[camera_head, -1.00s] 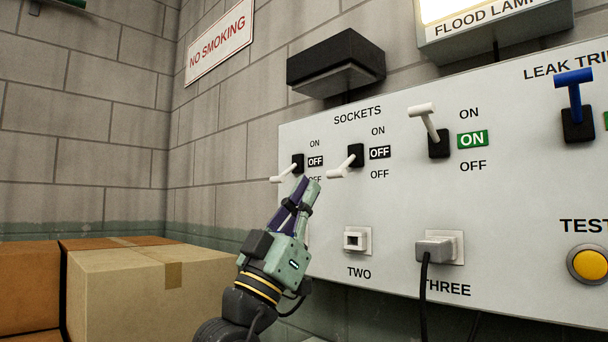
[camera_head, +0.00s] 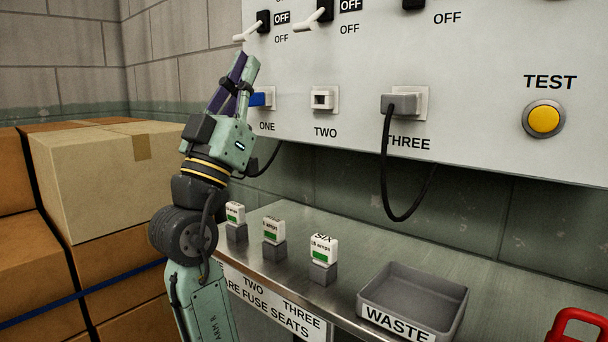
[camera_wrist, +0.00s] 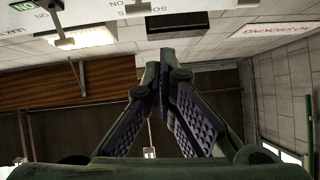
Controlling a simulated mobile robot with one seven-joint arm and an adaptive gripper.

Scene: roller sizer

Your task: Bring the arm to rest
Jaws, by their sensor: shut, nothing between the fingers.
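My gripper (camera_head: 246,66) is raised in front of the left part of the white panel (camera_head: 460,80), fingers pointing up. Its fingertips meet and hold nothing. In the head view the tips are just below the left socket lever (camera_head: 246,36), which is down beside OFF; I cannot tell whether they touch. In the wrist view my gripper (camera_wrist: 160,62) shows its two fingers closed at the tips, with the ceiling and the panel edge behind. The blue plug (camera_head: 262,98) at socket ONE is partly hidden by my gripper.
Cardboard boxes (camera_head: 90,180) stand to the left of my arm. Below the panel, a metal shelf (camera_head: 420,240) carries several fuses on seats, such as the right one (camera_head: 323,252), and a grey WASTE tray (camera_head: 455,300). A black cable (camera_head: 388,170) hangs from socket THREE.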

